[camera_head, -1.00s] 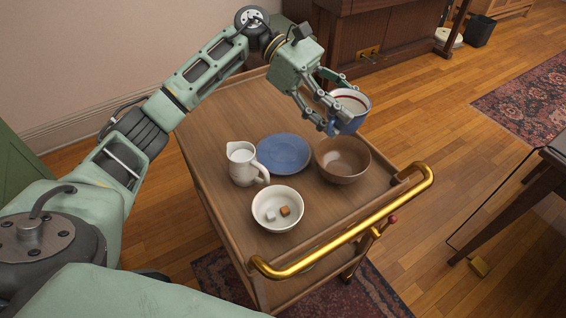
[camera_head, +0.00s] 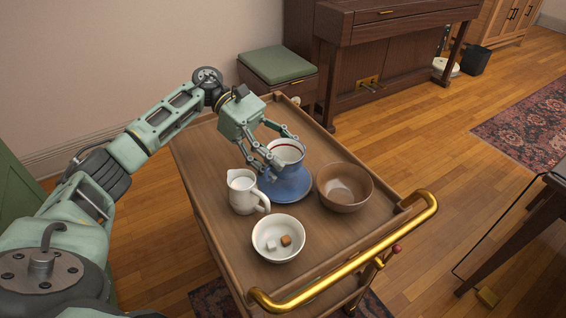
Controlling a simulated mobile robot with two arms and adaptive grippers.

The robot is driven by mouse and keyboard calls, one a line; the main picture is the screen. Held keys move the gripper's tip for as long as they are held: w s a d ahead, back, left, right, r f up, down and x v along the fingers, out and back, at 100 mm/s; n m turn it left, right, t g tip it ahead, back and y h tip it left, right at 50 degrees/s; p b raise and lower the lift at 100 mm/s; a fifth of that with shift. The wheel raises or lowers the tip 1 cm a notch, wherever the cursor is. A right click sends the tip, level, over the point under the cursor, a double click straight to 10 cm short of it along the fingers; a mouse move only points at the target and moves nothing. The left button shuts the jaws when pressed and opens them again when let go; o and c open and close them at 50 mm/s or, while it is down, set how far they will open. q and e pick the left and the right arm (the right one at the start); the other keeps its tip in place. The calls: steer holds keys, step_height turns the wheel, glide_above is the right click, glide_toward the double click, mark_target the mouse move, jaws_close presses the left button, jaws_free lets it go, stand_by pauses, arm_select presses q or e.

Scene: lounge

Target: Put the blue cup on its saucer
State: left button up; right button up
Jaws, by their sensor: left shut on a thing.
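The blue cup (camera_head: 287,151), white inside with a dark red band, is in the grip of my left gripper (camera_head: 284,156). The gripper's fingers are shut on the cup from its left side. The cup is upright or nearly so, over the far part of the blue saucer (camera_head: 291,190). The saucer lies on the wooden cart (camera_head: 213,157). I cannot tell whether the cup's base touches the saucer, as the fingers and the cup hide that area. My right gripper is not in view.
A white pitcher (camera_head: 242,191) stands close to the saucer on the left. A brown bowl (camera_head: 345,187) is close on the right. A white bowl (camera_head: 278,239) with sugar cubes is in front. The cart has a gold handle (camera_head: 345,262). The cart's far part is free.

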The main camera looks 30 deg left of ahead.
arm_select(q)
step_height(320, 180, down, 3)
steer(key=shift+r, duration=0.2)
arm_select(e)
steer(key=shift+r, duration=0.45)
arm_select(q)
steer(key=shift+f, duration=0.1)
steer(key=o, duration=1)
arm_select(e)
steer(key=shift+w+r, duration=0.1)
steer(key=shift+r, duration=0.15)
